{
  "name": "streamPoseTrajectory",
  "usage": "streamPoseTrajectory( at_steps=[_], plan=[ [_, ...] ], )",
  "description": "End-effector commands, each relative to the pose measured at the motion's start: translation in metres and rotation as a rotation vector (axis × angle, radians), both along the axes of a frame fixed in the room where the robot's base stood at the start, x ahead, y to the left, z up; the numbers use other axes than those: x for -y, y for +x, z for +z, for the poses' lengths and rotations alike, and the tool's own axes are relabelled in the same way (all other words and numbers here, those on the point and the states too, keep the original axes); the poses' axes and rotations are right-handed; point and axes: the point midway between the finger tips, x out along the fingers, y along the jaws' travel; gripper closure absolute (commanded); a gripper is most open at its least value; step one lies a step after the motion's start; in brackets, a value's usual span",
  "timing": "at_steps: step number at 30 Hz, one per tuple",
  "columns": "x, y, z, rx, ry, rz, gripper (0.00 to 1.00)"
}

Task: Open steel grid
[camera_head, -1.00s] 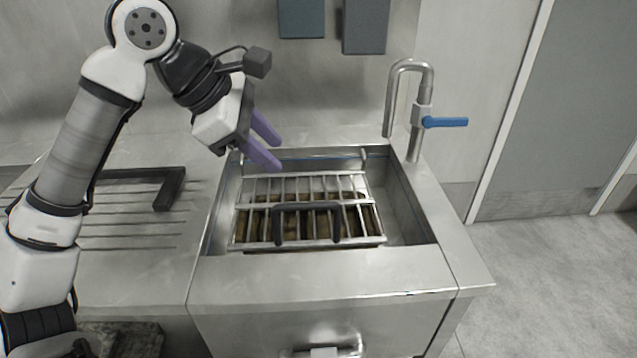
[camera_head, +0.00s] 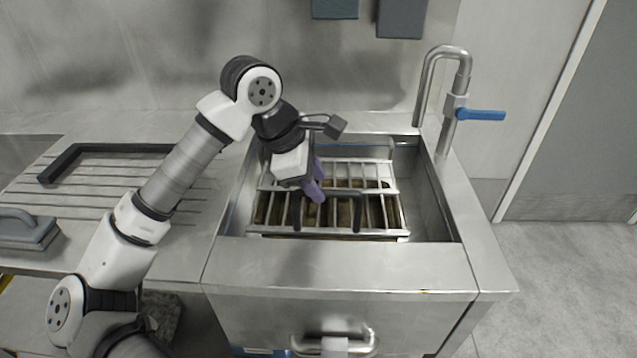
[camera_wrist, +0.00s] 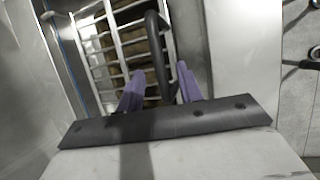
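The steel grid (camera_head: 383,220) lies flat and closed over the basin, with brown contents showing between its bars. Its black handle (camera_head: 357,214) stands up along the front part of the grid. My gripper (camera_head: 318,190) points down over the grid near the left part of the handle. In the wrist view, my gripper (camera_wrist: 158,82) has its two purple fingers apart, with the black handle (camera_wrist: 157,48) running between or just beyond them. The grid bars (camera_wrist: 104,48) show behind the fingers. I cannot tell whether a finger touches the handle.
The steel basin rim (camera_head: 340,265) surrounds the grid. A tap with a blue lever (camera_head: 480,114) stands at the back right. A black angled bar (camera_head: 70,160) lies on the ribbed drainboard at left. A drawer handle (camera_head: 335,343) juts out below the front.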

Motion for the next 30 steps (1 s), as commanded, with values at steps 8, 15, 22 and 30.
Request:
streamPoseTrajectory(
  at_steps=[8, 15, 22, 30],
  plan=[
    [0.007, 0.003, -0.016, 0.001, -0.001, 0.0, 0.64],
    [0.007, 0.003, -0.016, 0.001, -0.001, 0.0, 0.67],
    [0.007, 0.003, -0.015, 0.001, 0.0, 0.0, 0.97],
    [0.007, 0.003, -0.015, 0.0, 0.0, 0.0, 1.0]
  ],
)
